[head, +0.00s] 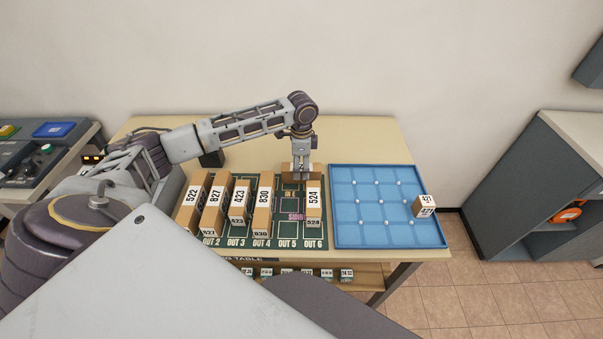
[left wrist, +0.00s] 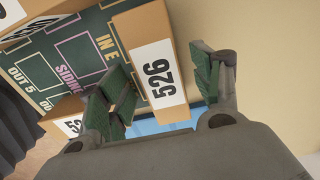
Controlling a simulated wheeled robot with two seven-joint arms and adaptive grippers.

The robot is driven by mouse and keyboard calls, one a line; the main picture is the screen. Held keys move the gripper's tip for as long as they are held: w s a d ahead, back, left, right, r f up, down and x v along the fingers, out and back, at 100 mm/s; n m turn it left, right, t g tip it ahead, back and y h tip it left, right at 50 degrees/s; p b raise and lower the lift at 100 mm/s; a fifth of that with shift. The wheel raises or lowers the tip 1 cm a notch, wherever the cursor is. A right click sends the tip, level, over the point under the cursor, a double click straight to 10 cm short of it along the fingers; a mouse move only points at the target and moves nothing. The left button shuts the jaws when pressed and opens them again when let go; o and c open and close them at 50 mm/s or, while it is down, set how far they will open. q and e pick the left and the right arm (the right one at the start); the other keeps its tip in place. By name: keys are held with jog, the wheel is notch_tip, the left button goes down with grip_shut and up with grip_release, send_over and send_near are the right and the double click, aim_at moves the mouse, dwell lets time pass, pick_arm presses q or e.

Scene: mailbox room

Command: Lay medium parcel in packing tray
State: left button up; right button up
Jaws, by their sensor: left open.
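My left gripper (head: 302,174) points down at the back of the green sorting board. Its jaws are open, with a cardboard parcel labelled 526 (left wrist: 158,72) between the fingers in the left wrist view; I see no clear grip on it. In the head view the gripper largely hides this parcel (head: 287,171). The blue packing tray (head: 349,243) lies to the right of the board, with a small parcel (head: 425,206) at its right side. The rest of the tray looks empty. Which parcel counts as medium is not marked. My right gripper is not in view.
Parcel 524 (head: 314,206) stands just in front of the gripper, in the OUT 6 lane. Several more parcels, such as 830 (head: 264,202), fill lanes to the left. A grey cabinet (head: 507,190) stands at the right, beyond a floor gap.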

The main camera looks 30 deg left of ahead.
aim_at(301, 167)
pick_arm(q)
jog(key=shift+f, duration=1.75)
jog(key=c, duration=1.4)
jog(key=shift+r, duration=0.15)
jog(key=shift+r, duration=4.9)
